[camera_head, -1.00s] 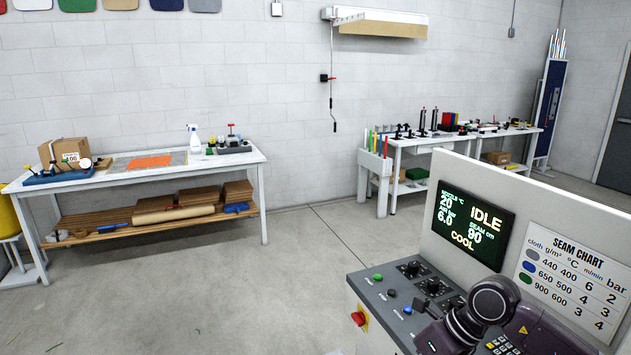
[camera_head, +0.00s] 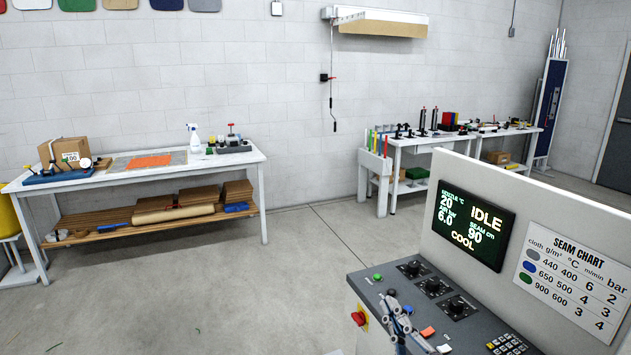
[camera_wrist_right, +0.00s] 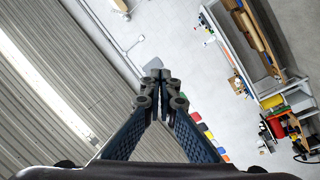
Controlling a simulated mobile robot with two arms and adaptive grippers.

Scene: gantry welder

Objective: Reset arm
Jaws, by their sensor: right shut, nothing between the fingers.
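My right gripper (camera_head: 397,309) shows at the lower middle of the head view, in front of the control panel's near edge. Its narrow dark fingers point upward and are together, with nothing between them. In the right wrist view the two fingers (camera_wrist_right: 160,78) meet at their tips and hold nothing; the room appears tilted behind them. My left gripper is in neither view.
The control console (camera_head: 470,310) with knobs and an IDLE screen (camera_head: 474,224) stands close at the lower right. A red switch (camera_head: 359,318) sits on its side. A white workbench (camera_head: 120,179) is at the left wall.

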